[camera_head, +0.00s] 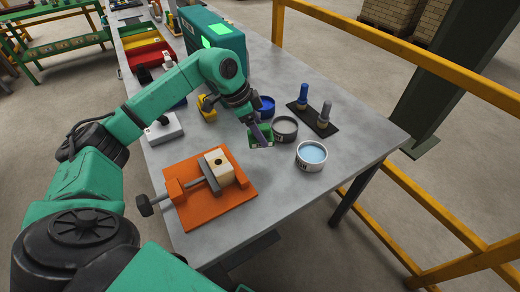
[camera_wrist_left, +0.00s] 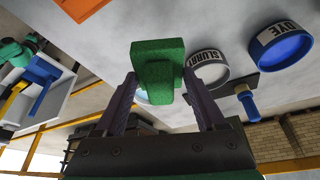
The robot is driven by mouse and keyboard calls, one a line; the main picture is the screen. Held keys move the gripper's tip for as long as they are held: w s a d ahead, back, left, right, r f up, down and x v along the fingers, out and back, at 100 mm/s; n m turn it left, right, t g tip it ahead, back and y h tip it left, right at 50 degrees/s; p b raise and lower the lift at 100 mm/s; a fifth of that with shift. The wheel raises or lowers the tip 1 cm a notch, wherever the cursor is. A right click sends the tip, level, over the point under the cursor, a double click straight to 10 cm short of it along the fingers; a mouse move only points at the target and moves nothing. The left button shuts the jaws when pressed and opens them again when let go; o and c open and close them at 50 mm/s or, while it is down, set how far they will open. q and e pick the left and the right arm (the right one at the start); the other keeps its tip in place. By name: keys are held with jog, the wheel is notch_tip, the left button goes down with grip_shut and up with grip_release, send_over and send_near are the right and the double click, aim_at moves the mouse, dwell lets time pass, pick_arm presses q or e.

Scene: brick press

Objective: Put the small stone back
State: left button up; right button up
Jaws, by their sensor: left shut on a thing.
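My left gripper (camera_head: 257,130) is shut on a small green block (camera_head: 262,140), which I take to be the small stone. In the left wrist view the green block (camera_wrist_left: 158,65) sits between the two fingertips (camera_wrist_left: 163,88) and sticks out beyond them. It is held near the grey slurry pot (camera_head: 285,130), to the right of an orange vise (camera_head: 235,193). I cannot tell whether the block touches the table. The vise holds a pale block (camera_head: 219,161) with a dark hole. My right gripper is not in view.
A water pot (camera_head: 312,158) and a blue dye pot (camera_head: 265,104) stand near the slurry pot. Two brushes stand on a black mat (camera_head: 312,121). A yellow thing (camera_head: 208,113) and a white box (camera_head: 167,132) lie behind the vise. The front right table surface (camera_head: 275,195) is clear.

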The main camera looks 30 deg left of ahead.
aim_at(250, 137)
pick_arm(q)
notch_tip(250, 137, down, 8)
jog(key=shift+f+p, duration=0.25)
jog(key=shift+p, duration=0.3)
jog(key=o, duration=1.3)
jog(key=shift+f, duration=0.1)
jog(key=shift+s+a+r, duration=0.1)
jog(key=shift+a+r, duration=0.1)
jog(key=shift+r, duration=0.25)
jog(key=b+v, duration=0.2)
jog(key=v, duration=0.9)
jog(key=shift+r+b, duration=0.2)
jog(key=shift+b, duration=0.15)
